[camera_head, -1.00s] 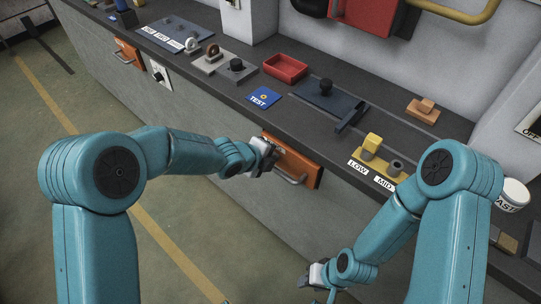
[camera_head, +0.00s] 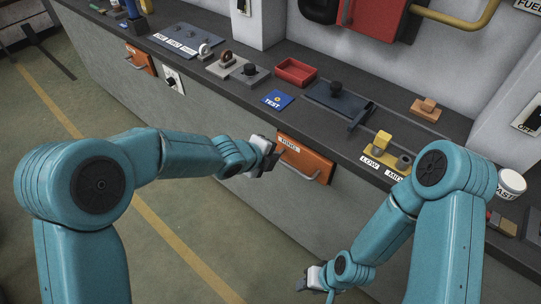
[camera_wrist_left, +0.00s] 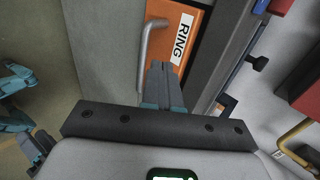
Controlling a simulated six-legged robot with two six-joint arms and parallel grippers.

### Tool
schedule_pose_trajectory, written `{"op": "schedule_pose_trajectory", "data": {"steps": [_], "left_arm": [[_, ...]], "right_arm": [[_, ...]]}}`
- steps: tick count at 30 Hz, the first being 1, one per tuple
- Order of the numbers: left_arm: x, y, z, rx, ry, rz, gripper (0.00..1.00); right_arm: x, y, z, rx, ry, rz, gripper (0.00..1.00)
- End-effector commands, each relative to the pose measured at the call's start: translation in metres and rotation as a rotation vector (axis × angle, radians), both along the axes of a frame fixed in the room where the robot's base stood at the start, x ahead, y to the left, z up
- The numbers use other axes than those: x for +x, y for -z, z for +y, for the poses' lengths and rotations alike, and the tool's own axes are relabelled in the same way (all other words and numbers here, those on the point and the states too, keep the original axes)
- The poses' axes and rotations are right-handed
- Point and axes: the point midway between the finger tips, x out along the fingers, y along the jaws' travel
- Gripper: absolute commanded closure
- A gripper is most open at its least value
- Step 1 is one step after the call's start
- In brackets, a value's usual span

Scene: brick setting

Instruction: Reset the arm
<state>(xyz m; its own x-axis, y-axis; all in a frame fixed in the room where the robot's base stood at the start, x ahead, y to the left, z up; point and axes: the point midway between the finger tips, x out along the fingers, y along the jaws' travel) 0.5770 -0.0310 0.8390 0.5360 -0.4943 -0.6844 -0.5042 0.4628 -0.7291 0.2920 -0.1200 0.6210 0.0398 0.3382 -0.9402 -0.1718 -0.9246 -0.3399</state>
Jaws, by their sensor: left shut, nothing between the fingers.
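My left gripper (camera_head: 268,158) is in front of the counter, beside the left end of an orange drawer (camera_head: 318,163) with a metal handle. In the left wrist view its fingers (camera_wrist_left: 163,82) are closed together and empty, close to the drawer's handle (camera_wrist_left: 147,45) and its "RING" label (camera_wrist_left: 182,38); I cannot tell if they touch. The drawer appears closed. My right gripper (camera_head: 309,281) hangs low at the bottom of the head view, in front of the counter; it is too small to tell its jaws.
The counter top holds a red tray (camera_head: 296,72), a blue TEST card (camera_head: 277,99), a dark slide plate (camera_head: 338,97), a yellow block (camera_head: 383,140) and a white cup (camera_head: 511,184). Another orange drawer (camera_head: 140,60) is farther left. The floor (camera_head: 215,240) before the counter is clear.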

Motion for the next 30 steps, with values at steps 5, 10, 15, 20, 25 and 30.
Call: {"op": "schedule_pose_trajectory", "data": {"steps": [5, 10, 15, 20, 25, 30], "left_arm": [[0.0, -0.005, -0.002, 0.0, 0.0, 0.0, 1.0], [-0.002, 0.001, -0.001, -0.014, -0.023, 0.028, 1.0], [-0.043, 0.062, 0.035, -0.194, -0.346, 0.365, 1.0], [-0.132, 0.137, 0.089, -0.453, -1.002, 0.867, 1.0], [-0.227, 0.176, 0.131, -0.625, -1.703, 1.203, 1.0], [-0.279, 0.185, 0.149, -0.684, -2.09, 1.305, 1.0]], "right_arm": [[0.0, -0.003, 0.0, 0.0, 0.0, 0.0, 0.57], [0.0, -0.003, 0.0, 0.0, 0.0, 0.0, 0.57], [0.0, -0.011, 0.0, 0.0, 0.0, 0.0, 0.57], [0.0, -0.021, 0.0, 0.0, 0.0, 0.0, 0.57], [0.0, -0.029, 0.0, 0.0, 0.0, 0.0, 0.57], [0.0, -0.031, 0.0, 0.0, 0.0, 0.0, 0.57]]}}
